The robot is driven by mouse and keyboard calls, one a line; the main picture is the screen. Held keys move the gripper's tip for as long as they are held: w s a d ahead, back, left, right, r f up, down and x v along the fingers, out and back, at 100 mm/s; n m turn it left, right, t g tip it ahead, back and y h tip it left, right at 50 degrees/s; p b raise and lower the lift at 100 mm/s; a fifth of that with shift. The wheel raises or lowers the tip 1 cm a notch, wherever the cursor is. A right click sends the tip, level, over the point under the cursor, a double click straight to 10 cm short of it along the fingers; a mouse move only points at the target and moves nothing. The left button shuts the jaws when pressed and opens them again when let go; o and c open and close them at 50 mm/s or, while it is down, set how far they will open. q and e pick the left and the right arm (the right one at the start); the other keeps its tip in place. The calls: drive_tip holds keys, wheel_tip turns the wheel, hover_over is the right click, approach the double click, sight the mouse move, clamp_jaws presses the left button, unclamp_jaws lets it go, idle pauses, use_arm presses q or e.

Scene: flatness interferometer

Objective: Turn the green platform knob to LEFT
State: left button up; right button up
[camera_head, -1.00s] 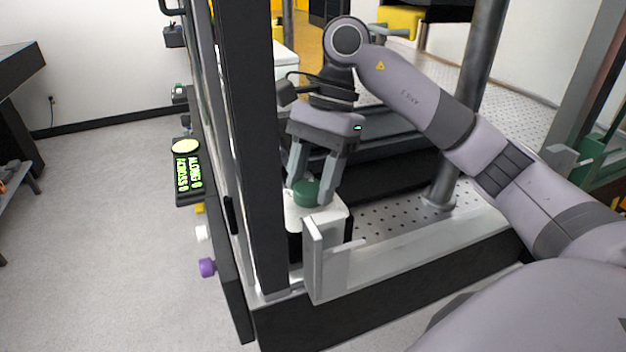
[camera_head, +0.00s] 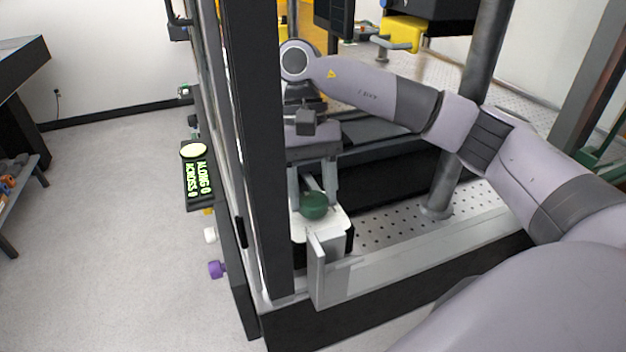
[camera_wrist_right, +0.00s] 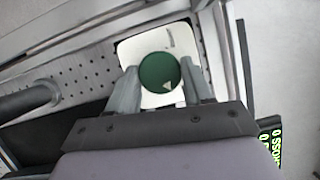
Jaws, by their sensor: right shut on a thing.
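The green platform knob (camera_head: 314,206) sits on top of a white-topped block (camera_head: 337,222) inside the machine frame. It is a round green disc, and in the right wrist view the knob (camera_wrist_right: 160,74) shows a pale triangular mark near its lower right edge. My right gripper (camera_head: 315,198) reaches down from above, with one finger on either side of the knob, shut on it. In the right wrist view the fingertips (camera_wrist_right: 160,80) flank the knob left and right. A dark line is on the white top beside the knob. My left gripper is not in view.
A dark upright post (camera_head: 250,150) stands just left of the knob. A light metal bracket (camera_head: 328,270) stands in front of it. A perforated plate (camera_head: 400,213) and a grey column (camera_head: 455,130) lie to the right. A green-lettered display (camera_head: 198,178) and a purple knob (camera_head: 216,269) are outside, left.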

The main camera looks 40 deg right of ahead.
drive_tip(key=shift+r+n+h+p, duration=0.1)
drive_tip(key=shift+n+h+p, duration=0.35)
drive_tip(key=shift+n, duration=0.55)
drive_tip(key=o, duration=1)
drive_tip(key=shift+o, duration=0.2)
drive_tip(key=p+v, duration=0.1)
drive_tip(key=v, duration=0.4)
drive_tip(key=shift+w, duration=0.15)
drive_tip(key=shift+v, duration=1)
